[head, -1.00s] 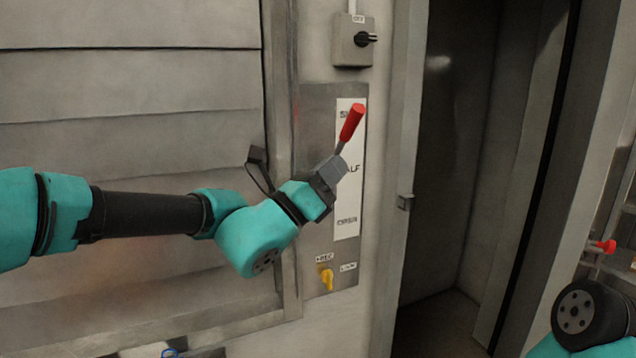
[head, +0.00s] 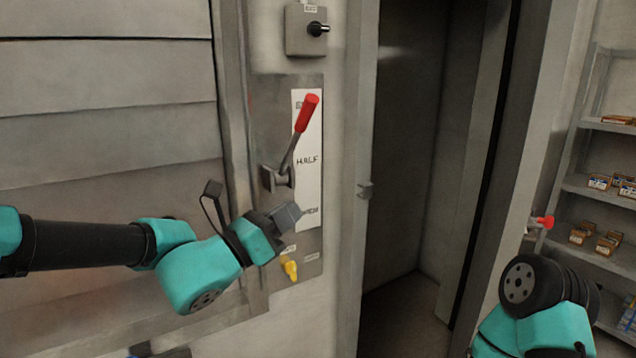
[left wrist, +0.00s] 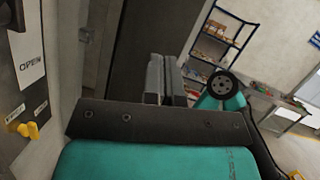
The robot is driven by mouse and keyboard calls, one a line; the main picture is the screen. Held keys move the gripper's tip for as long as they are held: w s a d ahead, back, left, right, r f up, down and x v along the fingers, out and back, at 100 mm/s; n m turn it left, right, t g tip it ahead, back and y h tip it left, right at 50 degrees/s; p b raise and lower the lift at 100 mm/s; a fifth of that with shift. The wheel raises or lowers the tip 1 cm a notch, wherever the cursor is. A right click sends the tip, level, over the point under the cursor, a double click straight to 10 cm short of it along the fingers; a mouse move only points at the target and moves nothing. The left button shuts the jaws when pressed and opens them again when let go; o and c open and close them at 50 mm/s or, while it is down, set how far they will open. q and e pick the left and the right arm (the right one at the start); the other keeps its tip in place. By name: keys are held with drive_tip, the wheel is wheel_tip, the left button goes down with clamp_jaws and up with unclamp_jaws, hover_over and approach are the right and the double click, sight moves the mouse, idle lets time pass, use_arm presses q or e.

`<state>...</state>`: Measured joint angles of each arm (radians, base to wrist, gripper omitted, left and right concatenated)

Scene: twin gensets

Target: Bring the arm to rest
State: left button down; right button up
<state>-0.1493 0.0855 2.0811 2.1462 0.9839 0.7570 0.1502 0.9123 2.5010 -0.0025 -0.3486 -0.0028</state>
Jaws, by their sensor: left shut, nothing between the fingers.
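My left gripper (head: 288,215) is shut and empty. It is in front of the steel panel, below the lever, and looks apart from it. In the left wrist view its two fingers (left wrist: 165,80) lie together with nothing between them. The red-handled lever (head: 308,112) slants up and to the right, its handle near the top of the white label strip (head: 309,185). The strip reads HALF in the middle and, in the left wrist view, OPEN at its lower part. Part of my right arm shows at the lower right; its gripper is not visible.
A yellow knob (head: 290,268) sits just below my left gripper. A grey switch box (head: 305,30) is above the panel. An open dark doorway (head: 410,150) lies to the right, then shelves (head: 600,125) with boxes. A small red handle (head: 545,222) shows above my right arm.

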use_arm(q)
wheel_tip(320, 180, down, 30)
drive_tip(key=s+a+m+g+y, duration=0.2)
drive_tip(key=s+m+g+y, duration=0.1)
drive_tip(key=m+g+y, duration=0.5)
drive_tip(key=s+a+f+m+g+y, duration=0.1)
drive_tip(key=s+a+f+m, duration=0.2)
drive_tip(key=f+m, duration=0.3)
drive_tip(key=s+a+f+m+g+y, duration=0.2)
drive_tip(key=s+a+f+m, duration=0.2)
drive_tip(key=f, duration=1.2)
drive_tip(key=s+a+f+m+g+y, duration=0.2)
drive_tip(key=s+a+f+m, duration=0.2)
drive_tip(key=f, duration=0.7)
drive_tip(key=shift+a+m, duration=0.95)
drive_tip(key=shift+m, duration=1.25)
